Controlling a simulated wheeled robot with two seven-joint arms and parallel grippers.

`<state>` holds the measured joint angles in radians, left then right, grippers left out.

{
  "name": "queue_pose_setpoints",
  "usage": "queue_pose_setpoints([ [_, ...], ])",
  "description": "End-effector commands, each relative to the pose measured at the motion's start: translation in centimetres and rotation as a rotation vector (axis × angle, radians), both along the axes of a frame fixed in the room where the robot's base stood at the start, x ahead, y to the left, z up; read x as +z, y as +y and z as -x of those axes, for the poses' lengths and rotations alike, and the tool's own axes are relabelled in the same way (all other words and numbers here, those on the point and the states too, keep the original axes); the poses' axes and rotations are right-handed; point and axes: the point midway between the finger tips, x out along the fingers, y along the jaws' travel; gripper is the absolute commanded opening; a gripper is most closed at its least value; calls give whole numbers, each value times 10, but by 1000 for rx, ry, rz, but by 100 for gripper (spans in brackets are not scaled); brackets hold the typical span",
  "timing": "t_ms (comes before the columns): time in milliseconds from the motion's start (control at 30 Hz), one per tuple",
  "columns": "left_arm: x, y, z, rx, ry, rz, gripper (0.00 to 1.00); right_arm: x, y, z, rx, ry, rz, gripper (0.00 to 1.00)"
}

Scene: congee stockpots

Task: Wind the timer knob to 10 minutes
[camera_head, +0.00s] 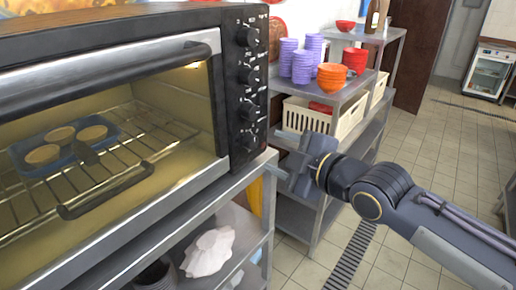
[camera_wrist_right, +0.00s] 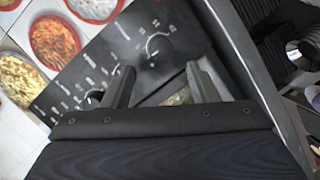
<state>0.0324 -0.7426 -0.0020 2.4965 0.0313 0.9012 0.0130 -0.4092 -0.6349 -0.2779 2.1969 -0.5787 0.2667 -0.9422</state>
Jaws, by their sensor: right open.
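The black oven control panel (camera_head: 248,88) carries a column of dark round knobs with pale dial marks. The lowest knob (camera_head: 249,140) is closest to my right gripper (camera_head: 282,153), which is just right of the panel. I cannot read which knob is the timer. In the right wrist view, my right gripper (camera_wrist_right: 160,67) is open and empty, its two fingers pointing at the panel. One knob (camera_wrist_right: 157,46) with a white pointer mark lies just beyond and between the fingertips, apart from them. Another knob (camera_wrist_right: 94,98) is partly hidden beside the left finger. My left gripper is out of view.
The lit oven (camera_head: 105,50) holds a wire rack and a blue tray (camera_head: 32,166) with tarts. It stands on a metal shelf unit (camera_head: 232,190). Another shelf (camera_head: 345,95) behind my gripper holds purple and orange bowls and a cream basket (camera_head: 303,117). Tiled floor is open at right.

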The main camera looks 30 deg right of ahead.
Motion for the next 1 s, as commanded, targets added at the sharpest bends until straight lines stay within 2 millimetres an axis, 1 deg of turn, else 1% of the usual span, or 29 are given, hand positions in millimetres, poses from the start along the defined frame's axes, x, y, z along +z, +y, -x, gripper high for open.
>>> queue_pose_setpoints([
  [300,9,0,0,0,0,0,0,-10,8,-44,2,7,6,53],
  [500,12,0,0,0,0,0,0,-14,11,-66,2,5,4,53],
  [633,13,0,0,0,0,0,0,-16,12,-71,0,3,3,53],
  [867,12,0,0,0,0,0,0,-16,12,-72,0,2,1,53],
  [933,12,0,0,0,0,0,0,-16,12,-71,0,2,1,47],
  [1000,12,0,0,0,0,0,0,-16,12,-71,0,2,1,37],
])
